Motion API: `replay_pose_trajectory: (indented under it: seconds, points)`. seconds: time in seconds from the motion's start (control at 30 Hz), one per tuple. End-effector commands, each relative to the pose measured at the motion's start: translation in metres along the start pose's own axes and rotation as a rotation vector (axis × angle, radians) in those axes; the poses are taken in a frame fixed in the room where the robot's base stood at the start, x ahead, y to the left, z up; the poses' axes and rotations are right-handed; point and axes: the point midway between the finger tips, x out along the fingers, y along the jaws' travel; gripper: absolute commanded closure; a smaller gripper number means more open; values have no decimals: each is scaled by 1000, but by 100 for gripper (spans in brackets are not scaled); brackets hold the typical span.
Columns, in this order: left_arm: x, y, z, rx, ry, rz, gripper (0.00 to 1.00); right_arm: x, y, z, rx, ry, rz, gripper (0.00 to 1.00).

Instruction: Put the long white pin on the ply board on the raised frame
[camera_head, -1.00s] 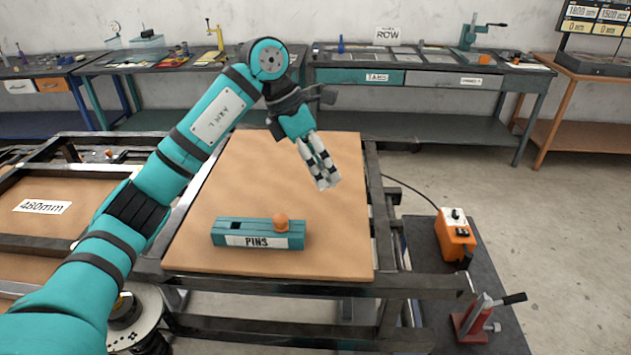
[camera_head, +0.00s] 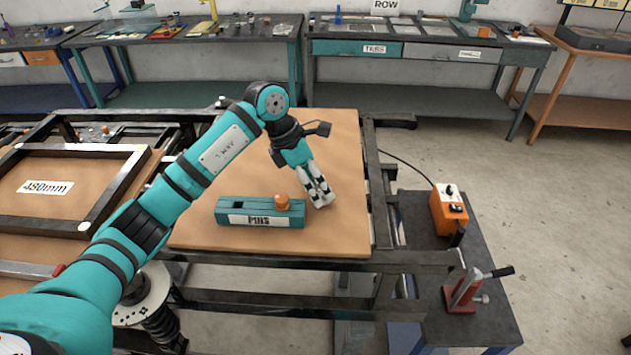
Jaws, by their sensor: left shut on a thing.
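My left arm reaches in from the left over the ply board (camera_head: 240,165), which lies on the raised frame (camera_head: 330,262). My left gripper (camera_head: 321,199) points down and is shut at the board's right part, just right of the teal block marked PINS (camera_head: 228,213). What it holds looks like the long white pin, but pale fingertips hide most of it and its outline is hard to make out. I cannot tell whether the pin touches the board. The block has a dark square opening at its left and an orange knob (camera_head: 282,201) at its right. My right gripper is not in view.
A dark frame marked 480mm (camera_head: 120,152) lies at the left. An orange control box (camera_head: 448,212) and a red clamp (camera_head: 462,296) stand on a low cart at the right. Workbenches line the back wall. The board's front right part is clear.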

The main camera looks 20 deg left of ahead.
Motion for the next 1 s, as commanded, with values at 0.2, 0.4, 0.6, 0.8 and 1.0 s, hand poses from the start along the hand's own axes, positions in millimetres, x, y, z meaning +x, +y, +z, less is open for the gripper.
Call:
replay_pose_trajectory:
  seconds: [0.2,0.4,0.6,0.8,1.0]
  points:
    - [3,0,-1,0,1,0,26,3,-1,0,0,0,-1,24]
    - [3,0,-1,0,1,0,10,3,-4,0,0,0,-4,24]
    - [2,0,-1,0,0,0,10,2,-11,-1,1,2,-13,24]
    - [-14,1,0,1,-2,3,10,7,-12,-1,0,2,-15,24]
    - [-57,2,0,1,-3,6,10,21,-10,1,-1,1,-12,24]
